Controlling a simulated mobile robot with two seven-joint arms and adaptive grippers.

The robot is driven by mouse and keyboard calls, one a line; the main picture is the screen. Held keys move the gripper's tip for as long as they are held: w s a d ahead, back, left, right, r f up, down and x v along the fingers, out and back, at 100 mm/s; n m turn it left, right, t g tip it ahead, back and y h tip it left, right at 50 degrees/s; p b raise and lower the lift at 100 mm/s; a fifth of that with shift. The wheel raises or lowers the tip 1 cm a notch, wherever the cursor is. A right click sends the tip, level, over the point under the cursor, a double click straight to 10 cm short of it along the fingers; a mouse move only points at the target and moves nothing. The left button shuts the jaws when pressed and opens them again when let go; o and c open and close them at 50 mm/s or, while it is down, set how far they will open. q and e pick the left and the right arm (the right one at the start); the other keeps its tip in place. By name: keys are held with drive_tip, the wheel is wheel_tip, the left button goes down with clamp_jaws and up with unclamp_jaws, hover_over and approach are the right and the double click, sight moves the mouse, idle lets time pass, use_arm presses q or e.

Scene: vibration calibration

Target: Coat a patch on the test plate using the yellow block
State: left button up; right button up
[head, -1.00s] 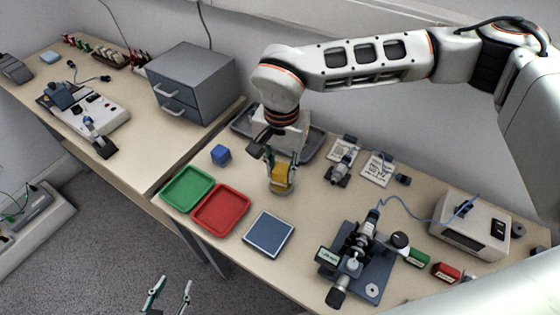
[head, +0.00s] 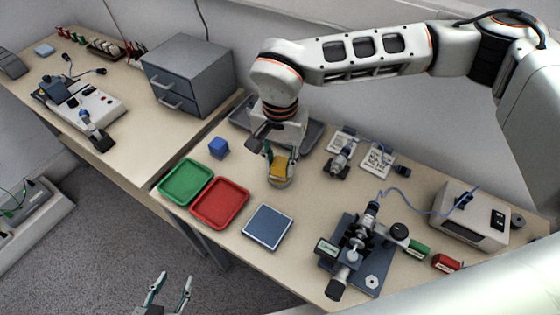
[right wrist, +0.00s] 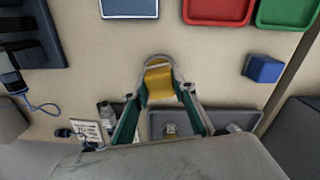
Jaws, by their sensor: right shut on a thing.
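The yellow block (head: 283,167) is between the fingers of my right gripper (head: 281,160), which is shut on it. It also shows in the right wrist view (right wrist: 158,82) between the green-lined fingers. A pale rounded rim shows just below the block in the head view; I cannot tell whether the two touch. The test plate seems to be the flat blue-grey square (head: 268,227) with a light edge, lying in front of the block; part of it shows in the right wrist view (right wrist: 130,8). My left gripper (head: 170,284) is open and empty at the bottom, off the table.
A red tray (head: 246,194) and a green tray (head: 211,173) lie left of the plate. A blue cube (head: 219,147) sits behind them. A microscope-like device (head: 352,256) stands right of the plate. A grey tray (head: 313,138) lies behind my right gripper. The table between block and plate is clear.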

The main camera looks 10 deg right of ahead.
sight(281, 162)
drive_tip(key=shift+f, duration=0.4)
use_arm(q)
drive_tip(key=shift+f, duration=0.1)
use_arm(e)
drive_tip(key=shift+f, duration=0.1)
idle(0.7)
drive_tip(key=shift+r, duration=0.65)
drive_tip(key=shift+r+p, duration=1.9)
drive_tip(key=shift+r, duration=1)
use_arm(q)
wheel_tip(281, 162, up, 7)
drive_tip(key=w, duration=0.2)
drive_tip(key=shift+w+f+t, duration=0.2)
drive_tip(key=shift+w+t, duration=0.15)
drive_tip(key=shift+t, duration=0.05)
drive_tip(key=shift+s+f, duration=0.1)
drive_tip(key=shift+f, duration=0.1)
drive_tip(key=shift+r, duration=0.1)
use_arm(e)
drive_tip(key=shift+d, duration=0.1)
